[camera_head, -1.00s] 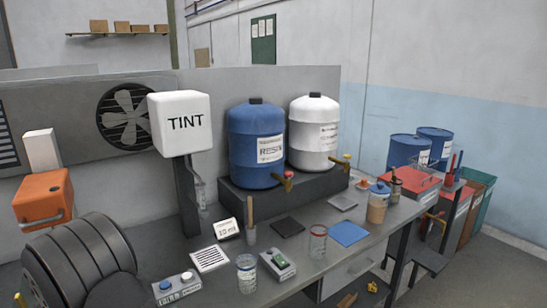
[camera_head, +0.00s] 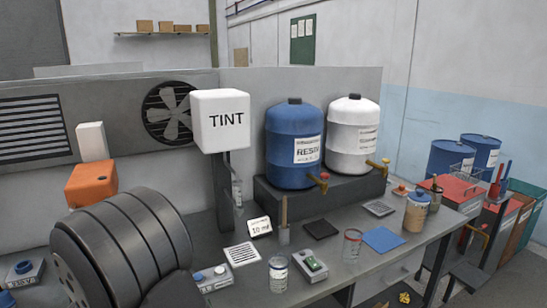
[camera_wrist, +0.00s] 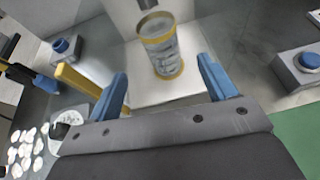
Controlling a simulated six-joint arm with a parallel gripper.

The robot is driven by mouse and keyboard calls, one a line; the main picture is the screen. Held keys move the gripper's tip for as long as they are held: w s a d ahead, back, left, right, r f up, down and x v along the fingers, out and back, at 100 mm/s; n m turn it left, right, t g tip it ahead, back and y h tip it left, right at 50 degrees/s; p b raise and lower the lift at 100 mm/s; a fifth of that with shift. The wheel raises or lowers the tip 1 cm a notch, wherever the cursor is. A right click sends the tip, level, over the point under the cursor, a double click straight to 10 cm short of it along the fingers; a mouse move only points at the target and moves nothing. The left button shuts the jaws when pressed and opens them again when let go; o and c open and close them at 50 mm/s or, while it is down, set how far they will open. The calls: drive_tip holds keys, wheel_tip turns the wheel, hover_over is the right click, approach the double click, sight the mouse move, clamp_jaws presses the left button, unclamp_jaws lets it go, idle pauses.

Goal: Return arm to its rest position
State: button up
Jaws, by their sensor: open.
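My gripper (camera_wrist: 162,68) shows in the wrist view with its two blue fingers spread apart and nothing held between them. A clear cup with yellow rim and yellow base (camera_wrist: 160,47) stands upright on a white plate (camera_wrist: 185,90), just beyond the fingertips and apart from them. The cup looks to hold something greyish. I cannot make out my gripper in the head view.
Boxes with blue buttons stand at left (camera_wrist: 63,47) and right (camera_wrist: 306,62) in the wrist view, beside a yellow bar (camera_wrist: 76,82). In the head view, a dark ribbed drum (camera_head: 125,250), TINT box (camera_head: 219,120) and blue resin barrel (camera_head: 294,145) crowd the bench.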

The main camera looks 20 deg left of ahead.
drive_tip(key=x, duration=1.2)
drive_tip(key=shift+w+f, duration=0.25)
drive_tip(key=shift+w, duration=0.05)
drive_tip(key=shift+s+d+r, duration=0.15)
drive_tip(key=shift+s+r, duration=0.15)
drive_tip(key=shift+r, duration=0.15)
drive_tip(key=shift+s+d+r, duration=0.2)
drive_tip(key=shift+s+r, duration=0.1)
drive_tip(key=shift+r, duration=0.2)
drive_tip(key=s+d, duration=1.1)
drive_tip(key=s, duration=0.2)
drive_tip(key=w+d+r+m+t+h, duration=0.25)
drive_tip(key=w+d+h, duration=0.2)
drive_tip(key=w, duration=0.45)
drive_tip(key=w+d+r+m+t+h, duration=0.1)
drive_tip(key=w+d+m+h, duration=0.3)
drive_tip(key=w, duration=0.6)
drive_tip(key=w+d+r+m+g+h, duration=0.1)
drive_tip(key=w+d+m+h, duration=0.2)
drive_tip(key=w+d, duration=0.3)
drive_tip(key=w+d+r+m+h, duration=0.2)
drive_tip(key=w+d, duration=0.5)
drive_tip(key=d, duration=0.4)
drive_tip(key=shift+d+r+m+g+h, duration=0.2)
drive_tip(key=shift+d+m+g+h, duration=0.15)
drive_tip(key=shift+m+h, duration=0.55)
drive_tip(key=shift+o, duration=0.2)
